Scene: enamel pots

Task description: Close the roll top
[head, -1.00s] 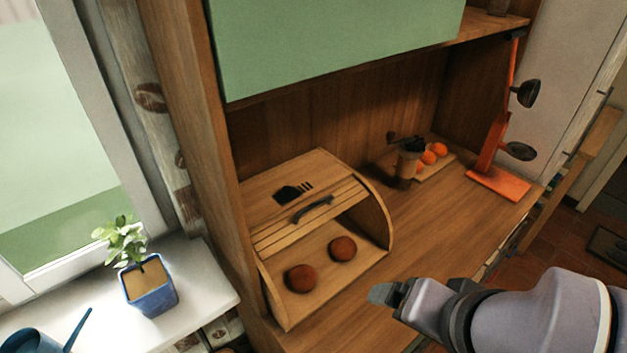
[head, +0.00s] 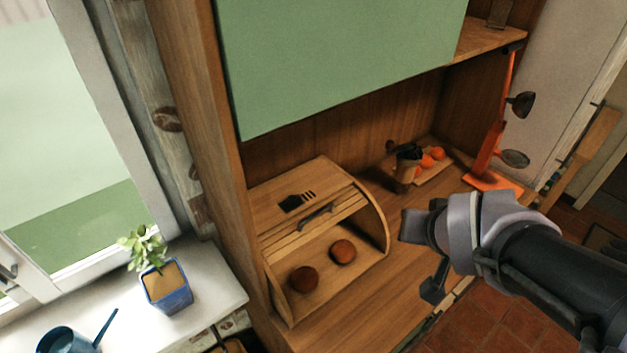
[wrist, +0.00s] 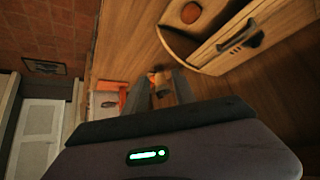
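The wooden bread box (head: 378,228) stands on the counter with its slatted roll top (head: 290,237) rolled up and the front open. A dark bar handle (head: 316,216) sits on the roll top's lower slat. Two brown buns (head: 343,251) lie inside. In the wrist view the handle (wrist: 240,37) shows at upper right, with one bun (wrist: 190,12) beyond the curved side wall. My gripper (head: 418,260) is to the right of the box, apart from it, fingers spread and empty. The finger gap also shows in the wrist view (wrist: 161,84).
A coffee grinder (head: 407,165) and oranges on a board (head: 436,168) stand at the back of the counter. An orange stand (head: 490,165) is at the right. A green cabinet panel (head: 340,60) overhangs the box. A potted plant (head: 168,288) is on the sill at left.

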